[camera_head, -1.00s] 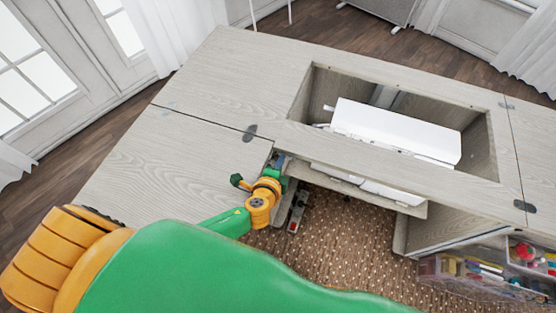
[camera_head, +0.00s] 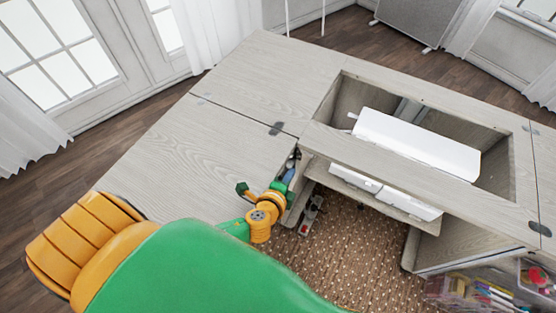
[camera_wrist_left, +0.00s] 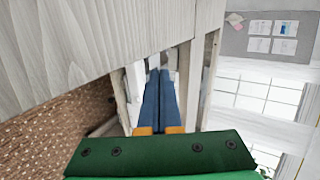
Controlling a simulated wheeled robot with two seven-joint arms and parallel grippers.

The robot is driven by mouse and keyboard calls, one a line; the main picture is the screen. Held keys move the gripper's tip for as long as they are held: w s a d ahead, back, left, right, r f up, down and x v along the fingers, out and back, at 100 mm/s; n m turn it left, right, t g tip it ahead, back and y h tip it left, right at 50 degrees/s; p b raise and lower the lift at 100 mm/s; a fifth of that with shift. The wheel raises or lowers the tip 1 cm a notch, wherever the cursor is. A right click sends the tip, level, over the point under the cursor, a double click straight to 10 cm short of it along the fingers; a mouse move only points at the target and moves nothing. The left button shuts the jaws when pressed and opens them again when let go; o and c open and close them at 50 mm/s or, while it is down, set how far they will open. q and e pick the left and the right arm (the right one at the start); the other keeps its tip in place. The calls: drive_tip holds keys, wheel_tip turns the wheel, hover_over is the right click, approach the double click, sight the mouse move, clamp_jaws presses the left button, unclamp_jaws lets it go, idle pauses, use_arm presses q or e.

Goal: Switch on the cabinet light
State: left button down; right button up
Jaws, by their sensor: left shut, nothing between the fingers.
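The sewing cabinet (camera_head: 225,140) has a pale wood-grain top with a rectangular opening. My left gripper (camera_head: 292,162) is at the cabinet's front edge, by the gap beside the left tabletop leaf. In the left wrist view its two blue fingers (camera_wrist_left: 158,95) are closed together with nothing between them, pointing into a narrow space under the tabletop. Pale parts show near the fingertips, but I cannot tell if they touch. I cannot make out a light or its switch. My right gripper is not in view.
A white sewing machine (camera_head: 415,143) sits in the cabinet opening. A clear box of coloured supplies (camera_head: 490,290) stands at the lower right. Brown dotted carpet (camera_head: 350,255) lies under the cabinet. In the wrist view, a grey board with papers (camera_wrist_left: 268,35) hangs on the wall.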

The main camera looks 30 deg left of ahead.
use_arm(q)
drive_tip(key=v, duration=0.2)
drive_tip(key=a+v, duration=0.1)
drive_tip(key=v, duration=0.2)
drive_tip(key=shift+s+a+r, duration=0.1)
drive_tip(key=shift+s+r, duration=0.05)
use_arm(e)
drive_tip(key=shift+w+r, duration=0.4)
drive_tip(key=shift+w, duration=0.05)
